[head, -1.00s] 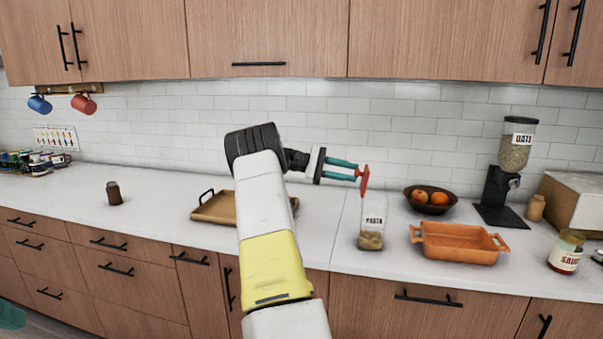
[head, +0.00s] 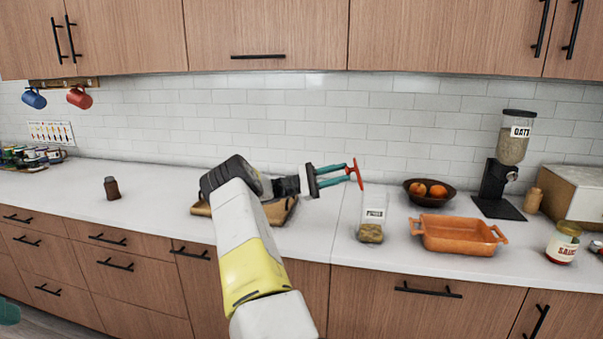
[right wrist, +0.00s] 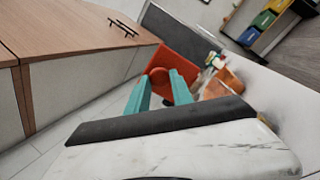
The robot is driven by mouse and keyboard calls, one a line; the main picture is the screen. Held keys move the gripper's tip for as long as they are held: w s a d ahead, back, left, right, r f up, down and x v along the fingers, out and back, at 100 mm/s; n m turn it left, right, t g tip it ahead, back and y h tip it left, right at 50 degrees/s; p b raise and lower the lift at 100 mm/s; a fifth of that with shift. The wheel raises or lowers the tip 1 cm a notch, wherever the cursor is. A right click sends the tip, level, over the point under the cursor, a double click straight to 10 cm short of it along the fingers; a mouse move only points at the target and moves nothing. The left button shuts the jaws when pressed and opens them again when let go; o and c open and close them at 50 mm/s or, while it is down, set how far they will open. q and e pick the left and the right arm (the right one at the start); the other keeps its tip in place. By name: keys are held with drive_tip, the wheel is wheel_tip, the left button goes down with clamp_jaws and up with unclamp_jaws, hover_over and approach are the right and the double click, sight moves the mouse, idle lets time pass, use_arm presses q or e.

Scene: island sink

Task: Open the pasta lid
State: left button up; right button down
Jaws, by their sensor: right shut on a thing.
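The pasta jar (head: 372,214), clear with a white label and pasta in the bottom, stands upright on the counter, with no lid on its top. The red lid (head: 359,174) is up in the air, above and slightly left of the jar and apart from it, turned on edge. My right gripper (head: 350,172) is shut on the lid. In the right wrist view, its teal fingers (right wrist: 161,88) grip the round knob of the square red lid (right wrist: 185,62).
An orange baking dish (head: 459,247) stands right of the jar, with a fruit bowl (head: 430,198) behind. An oats dispenser (head: 497,190) and a sauce jar (head: 563,244) are farther right. My arm partly hides a wooden tray (head: 200,210). The counter around the brown shaker (head: 111,189) is clear.

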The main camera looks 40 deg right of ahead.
drive_tip(key=shift+f, duration=0.1)
drive_tip(key=c, duration=1.1)
unclamp_jaws()
drive_tip(key=shift+d, duration=0.1)
drive_tip(key=v, duration=0.7)
drive_tip(key=shift+w+a, duration=0.25)
drive_tip(key=shift+a, duration=0.1)
